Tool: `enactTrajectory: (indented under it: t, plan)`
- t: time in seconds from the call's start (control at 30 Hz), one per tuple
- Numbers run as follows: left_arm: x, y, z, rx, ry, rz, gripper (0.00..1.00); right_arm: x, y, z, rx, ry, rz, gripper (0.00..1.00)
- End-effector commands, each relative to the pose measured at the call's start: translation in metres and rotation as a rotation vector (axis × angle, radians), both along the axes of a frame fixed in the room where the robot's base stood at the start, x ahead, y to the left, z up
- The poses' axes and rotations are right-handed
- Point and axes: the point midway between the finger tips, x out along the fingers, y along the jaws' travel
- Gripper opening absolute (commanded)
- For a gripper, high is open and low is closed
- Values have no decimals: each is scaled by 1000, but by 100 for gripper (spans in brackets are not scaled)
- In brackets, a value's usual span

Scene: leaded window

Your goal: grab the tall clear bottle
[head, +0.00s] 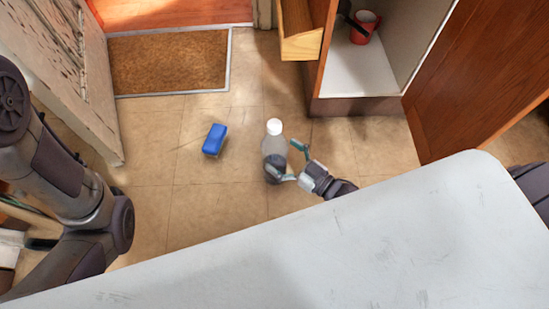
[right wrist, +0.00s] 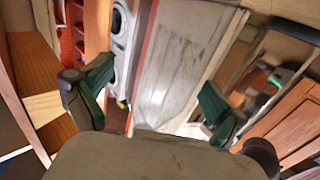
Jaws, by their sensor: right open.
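The tall clear bottle (head: 273,146) with a white cap stands on the tiled floor in the middle of the head view. Its lower part looks darker. My right gripper (head: 292,163) is open just right of the bottle, with one finger overlapping the bottle's lower part in the picture. I cannot tell whether it touches. In the right wrist view the open right gripper (right wrist: 153,103) shows its two green-padded fingers wide apart, and I cannot make out the bottle there. My left arm shows at the left of the head view, but its gripper does not.
A blue sponge-like block (head: 214,140) lies left of the bottle. A grey-white tabletop (head: 330,265) fills the front. An open cabinet (head: 365,75) holding a red cup (head: 364,27) stands behind right. A brown doormat (head: 170,62) lies at the back left, near a weathered door (head: 85,75).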

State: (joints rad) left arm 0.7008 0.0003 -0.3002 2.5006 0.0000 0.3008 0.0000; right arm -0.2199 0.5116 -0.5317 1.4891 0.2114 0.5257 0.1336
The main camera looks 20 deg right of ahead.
Motion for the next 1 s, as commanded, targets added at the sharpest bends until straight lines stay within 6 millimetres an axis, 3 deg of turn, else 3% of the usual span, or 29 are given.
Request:
enactTrajectory:
  t: [0.27, 0.4, 0.67, 1.0]
  plan:
    - [0, 0, -36, 0, 1, 0, 0, 25, 22, -13, 3, -4, 0, 96]
    - [0, 0, -43, 0, 1, 0, 0, 39, 29, -9, 1, -3, 0, 96]
    - [0, 0, -42, 0, 0, 0, 0, 42, 31, -6, 0, 0, 0, 96]
    - [0, 0, -41, 0, 0, 0, 0, 41, 31, -7, 0, 0, 0, 43]
